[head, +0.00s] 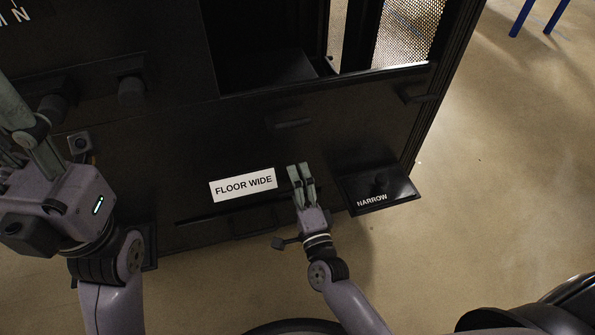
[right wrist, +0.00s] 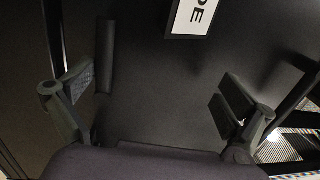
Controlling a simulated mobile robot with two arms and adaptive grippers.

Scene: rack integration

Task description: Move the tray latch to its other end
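In the head view a dark bar (head: 225,213) runs below the label. My left gripper (head: 30,140) is at the left edge, its opening unclear.
The "NARROW" plate juts out at the right with a dark round knob. Dark handles (head: 292,123) and knobs (head: 131,91) sit on the rack front. The rack's upper bay is open, with perforated metal (head: 408,32) behind.

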